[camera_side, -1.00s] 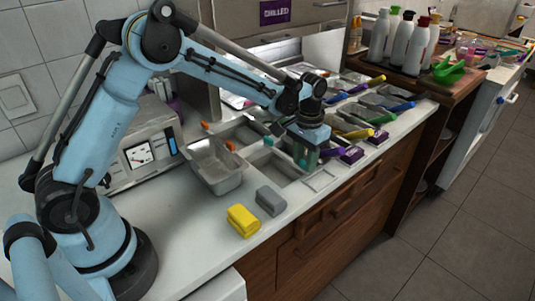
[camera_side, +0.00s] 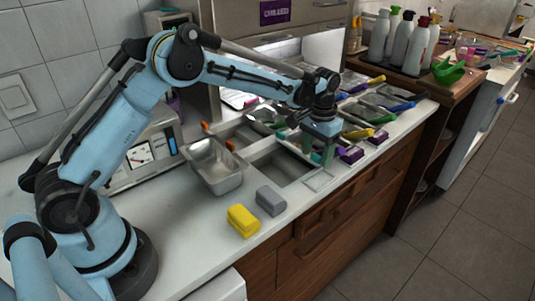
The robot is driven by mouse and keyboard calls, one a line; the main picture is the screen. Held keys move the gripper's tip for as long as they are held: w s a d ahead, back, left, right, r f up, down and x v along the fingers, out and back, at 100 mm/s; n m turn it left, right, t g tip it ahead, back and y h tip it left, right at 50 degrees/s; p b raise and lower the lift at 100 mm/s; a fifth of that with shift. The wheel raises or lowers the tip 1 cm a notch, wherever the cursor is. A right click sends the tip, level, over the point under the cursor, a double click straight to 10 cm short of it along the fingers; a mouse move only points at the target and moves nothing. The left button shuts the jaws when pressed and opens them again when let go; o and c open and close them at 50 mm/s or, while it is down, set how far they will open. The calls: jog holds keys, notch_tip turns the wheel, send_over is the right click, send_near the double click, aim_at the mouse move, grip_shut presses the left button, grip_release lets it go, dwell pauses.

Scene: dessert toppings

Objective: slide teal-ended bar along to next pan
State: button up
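My gripper (camera_side: 318,154) is low over the row of pans on the counter, at the near edge of the opening. Its fingers look greenish and are small and partly hidden by the wrist, so I cannot tell if they are open or shut. A small teal end of the bar (camera_side: 281,135) shows at the far side of the opening, left of my wrist. The rest of the bar runs toward my gripper and is mostly hidden. An empty rectangular well (camera_side: 283,166) lies left of my gripper. Pans with coloured handles stand to the right.
A steel pan (camera_side: 213,169) stands at the left of the well. A yellow sponge (camera_side: 243,219) and a grey block (camera_side: 271,200) lie on the front counter. Purple labelled blocks (camera_side: 351,155) sit along the front edge, right of my gripper.

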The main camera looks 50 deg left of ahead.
notch_tip(320, 180, up, 12)
dwell(0.7)
jog(key=s+a+r+t, duration=0.2)
jog(key=s+r+t, duration=0.3)
jog(key=s, duration=0.7)
jog(key=s+f+t, duration=0.2)
jog(key=s+f, duration=0.3)
jog(key=s, duration=0.6)
jog(key=shift+s+a, duration=0.15)
jog(key=shift+a, duration=0.15)
